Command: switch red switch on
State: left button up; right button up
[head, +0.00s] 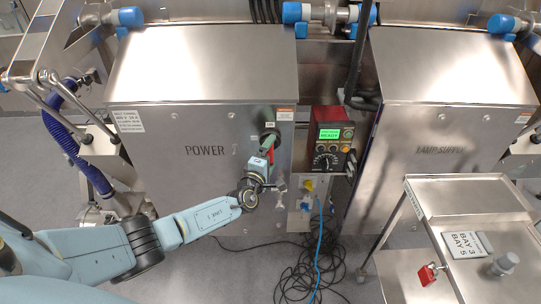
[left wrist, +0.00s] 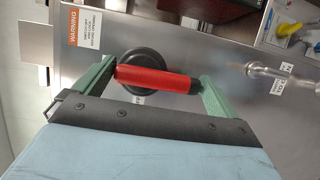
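The red switch (left wrist: 155,79) is a red bar handle on a round black hub (left wrist: 147,62), mounted on the front of the steel POWER cabinet (head: 200,165). In the head view the red handle (head: 271,155) shows small, partly hidden by my left gripper (head: 267,146). In the left wrist view my left gripper (left wrist: 158,82) has its two green fingers wide apart, one near each end of the red bar. I cannot tell whether either finger touches it. A small label below the hub is partly covered by the handle and gripper. My right gripper is not in view.
A red-and-black control box (head: 331,140) with a green screen stands right of the cabinet. A clear valve-like fitting (left wrist: 275,72) sticks out beside the switch. Loose black cables (head: 310,265) lie on the floor. A steel trolley (head: 470,200) stands at the right.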

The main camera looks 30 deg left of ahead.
pick_arm(q)
jog(key=s+d+p, duration=0.1)
jog(key=s+p, duration=0.2)
jog(key=s, duration=1)
jog(key=shift+s+p, duration=0.2)
jog(key=shift+p, duration=0.1)
